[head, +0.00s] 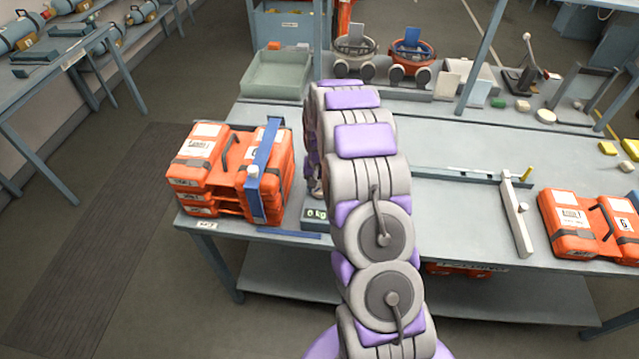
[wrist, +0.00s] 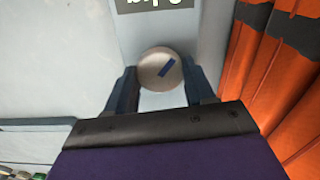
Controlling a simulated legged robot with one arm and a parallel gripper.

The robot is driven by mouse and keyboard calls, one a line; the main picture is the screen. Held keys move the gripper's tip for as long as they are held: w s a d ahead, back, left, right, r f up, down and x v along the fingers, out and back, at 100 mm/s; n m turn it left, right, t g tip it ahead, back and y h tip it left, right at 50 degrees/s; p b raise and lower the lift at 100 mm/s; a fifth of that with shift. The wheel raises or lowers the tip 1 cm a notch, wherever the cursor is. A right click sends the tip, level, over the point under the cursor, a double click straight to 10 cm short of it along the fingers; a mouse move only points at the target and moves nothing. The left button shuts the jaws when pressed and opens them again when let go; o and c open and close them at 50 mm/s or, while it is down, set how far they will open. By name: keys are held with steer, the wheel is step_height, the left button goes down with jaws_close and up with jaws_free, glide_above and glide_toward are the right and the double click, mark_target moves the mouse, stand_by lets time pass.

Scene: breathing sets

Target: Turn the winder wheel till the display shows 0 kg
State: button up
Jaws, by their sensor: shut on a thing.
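The display (head: 317,214) is a small dark panel near the front edge of the bench and seems to read 6 kg, though the digit could be 0. Part of the display (wrist: 155,4) also shows upside down at the top of the wrist view, cut off by the frame. In the head view my arm hides the wheel.
A stack of orange cases (head: 205,160) with a blue upright strap (head: 262,180) stands just left of the display. More orange cases (head: 575,225) lie at the right. A green tray (head: 275,75) sits at the back left. The bench right of my arm has clear room.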

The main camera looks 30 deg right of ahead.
steer(key=n, duration=0.3)
steer(key=shift+w+r+n+p, duration=0.2)
steer(key=shift+n+p, duration=0.1)
steer(key=shift+p, duration=0.1)
steer(key=shift+n+p, duration=0.3)
steer(key=shift+n, duration=1.7)
steer(key=shift+f, duration=0.1)
steer(key=o, duration=0.8)
steer(key=shift+w+f, duration=0.1)
steer(key=shift+o, duration=1.2)
